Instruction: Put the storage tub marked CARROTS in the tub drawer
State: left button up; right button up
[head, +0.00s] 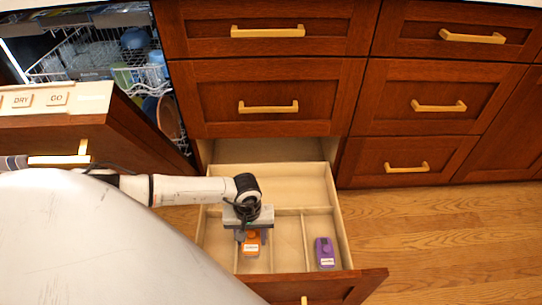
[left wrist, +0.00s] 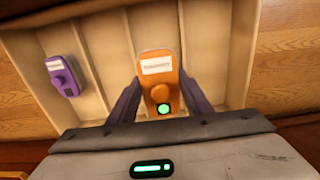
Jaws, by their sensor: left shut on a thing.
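The orange storage tub (head: 251,246) has a pale label too small to read; it also shows in the left wrist view (left wrist: 158,78). My left gripper (head: 252,235) is shut on it, with one purple finger on each side. The tub is in or just above a middle front compartment of the open tub drawer (head: 272,170). I cannot tell whether it touches the floor. A purple tub (head: 324,252), its label unreadable too, lies in the right front compartment; it also shows in the left wrist view (left wrist: 62,76). My right gripper is not in view.
Thin dividers split the drawer's front part; its wide back compartment is empty. The dishwasher stands open at the left, with a loaded rack (head: 95,55) and its door (head: 60,105) lowered. Closed cabinet drawers (head: 265,85) rise behind. Wooden floor (head: 450,230) is clear at the right.

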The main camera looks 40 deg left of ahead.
pick_arm(q)
notch_tip(320, 180, down, 6)
jog(key=shift+f+b, duration=0.1)
jog(key=shift+b, duration=1.1)
jog(key=shift+f, duration=0.15)
notch_tip(320, 180, down, 3)
jog(key=shift+s+f+b, duration=0.1)
jog(key=shift+b, duration=0.8)
jog(key=shift+f, duration=0.25)
jog(key=shift+r, duration=0.1)
jog(key=shift+f, duration=0.2)
jog(key=o, duration=1)
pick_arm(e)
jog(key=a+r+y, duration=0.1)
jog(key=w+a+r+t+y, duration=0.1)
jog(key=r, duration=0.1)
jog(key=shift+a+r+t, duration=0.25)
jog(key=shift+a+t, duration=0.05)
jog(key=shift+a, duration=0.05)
